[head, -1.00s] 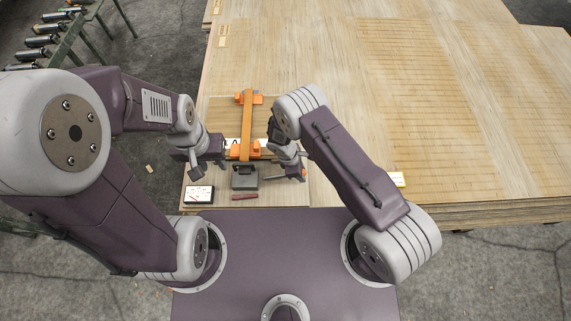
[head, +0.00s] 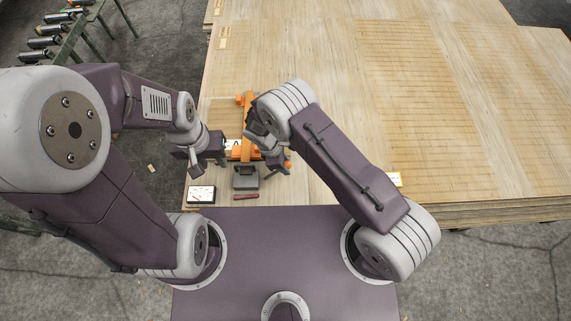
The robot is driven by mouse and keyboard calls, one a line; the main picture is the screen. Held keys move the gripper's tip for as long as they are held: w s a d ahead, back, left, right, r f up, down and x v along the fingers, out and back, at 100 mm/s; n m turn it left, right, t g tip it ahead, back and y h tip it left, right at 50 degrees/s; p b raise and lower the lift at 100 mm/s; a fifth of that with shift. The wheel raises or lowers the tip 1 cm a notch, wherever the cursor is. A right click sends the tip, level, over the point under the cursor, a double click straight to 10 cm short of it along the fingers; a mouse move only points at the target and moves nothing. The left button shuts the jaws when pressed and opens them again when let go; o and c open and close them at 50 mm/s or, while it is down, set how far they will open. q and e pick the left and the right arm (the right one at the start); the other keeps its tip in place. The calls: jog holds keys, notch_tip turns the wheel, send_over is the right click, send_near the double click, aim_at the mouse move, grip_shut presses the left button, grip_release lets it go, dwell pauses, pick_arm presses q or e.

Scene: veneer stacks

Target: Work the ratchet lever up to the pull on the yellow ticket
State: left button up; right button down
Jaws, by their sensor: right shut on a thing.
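An orange clamp or strap assembly (head: 248,105) lies on the veneer stack, its far end showing beyond my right wrist. A lower orange part (head: 240,152) sits between my grippers. My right gripper (head: 275,160) is shut at the near right side of this assembly. The held part is mostly hidden, probably the ratchet lever; a small orange end (head: 289,164) shows beside the fingers. My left gripper (head: 208,167) is just left of the assembly; its finger gap is not clear. A small yellow-edged ticket (head: 395,180) lies at the stack's front edge, its writing too small to read.
A grey box-shaped item (head: 246,178) and a dark red stick (head: 246,196) lie in front of the assembly.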

jog(key=c, duration=1)
grip_release()
jog(key=shift+r, duration=0.1)
jog(key=p+v, duration=0.4)
jog(key=v, duration=0.3)
